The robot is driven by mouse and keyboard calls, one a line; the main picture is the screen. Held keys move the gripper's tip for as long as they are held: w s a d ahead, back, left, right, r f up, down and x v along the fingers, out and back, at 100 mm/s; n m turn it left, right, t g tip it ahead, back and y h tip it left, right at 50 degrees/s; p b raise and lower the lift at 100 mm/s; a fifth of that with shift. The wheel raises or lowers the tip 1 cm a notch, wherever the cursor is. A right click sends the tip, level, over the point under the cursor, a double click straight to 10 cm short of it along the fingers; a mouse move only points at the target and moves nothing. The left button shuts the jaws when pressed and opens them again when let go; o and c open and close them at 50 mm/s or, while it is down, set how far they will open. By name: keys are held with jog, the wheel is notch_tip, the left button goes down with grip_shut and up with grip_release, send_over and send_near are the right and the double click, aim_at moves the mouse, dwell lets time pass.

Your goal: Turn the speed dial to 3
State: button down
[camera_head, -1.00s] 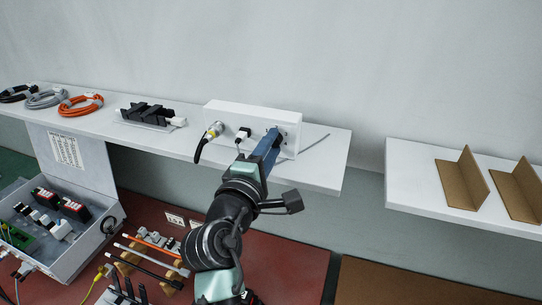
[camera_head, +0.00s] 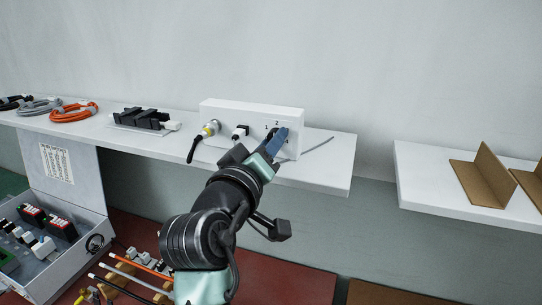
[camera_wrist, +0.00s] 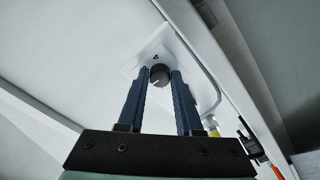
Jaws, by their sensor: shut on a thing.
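The speed dial (camera_wrist: 159,75) is a small dark round knob with a light pointer mark, seen between my fingertips in the wrist view. One dark figure shows on the pale plate beside it, too small to read surely. The dial sits on the front of a white box (camera_head: 230,110), where the figures 1 and 2 show above my fingers in the head view. My gripper (camera_head: 279,138) reaches the box's right part and hides the dial there. Its blue fingers (camera_wrist: 160,82) are shut on the dial, one on each side. I cannot tell the dial's setting.
A round connector (camera_head: 210,129) and a white plug (camera_head: 240,132) stick out of the box left of my gripper. A thin grey cable (camera_head: 318,146) lies to the right on the white shelf (camera_head: 335,165). Brown angled boards (camera_head: 478,178) stand on a separate shelf.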

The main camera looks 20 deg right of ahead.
jog(key=m+b, duration=0.1)
jog(key=m, duration=0.1)
jog(key=m+b, duration=0.4)
jog(key=shift+f, duration=0.25)
jog(key=shift+r+m+b, duration=0.1)
jog(key=shift+m+b, duration=1.2)
jog(key=shift+m, duration=1)
jog(key=c, duration=0.6)
grip_release()
jog(key=shift+r, duration=0.1)
jog(key=shift+a, duration=0.1)
jog(key=b+v, duration=0.2)
jog(key=v, duration=1)
jog(key=shift+s+a, duration=0.2)
jog(key=shift+s, duration=0.15)
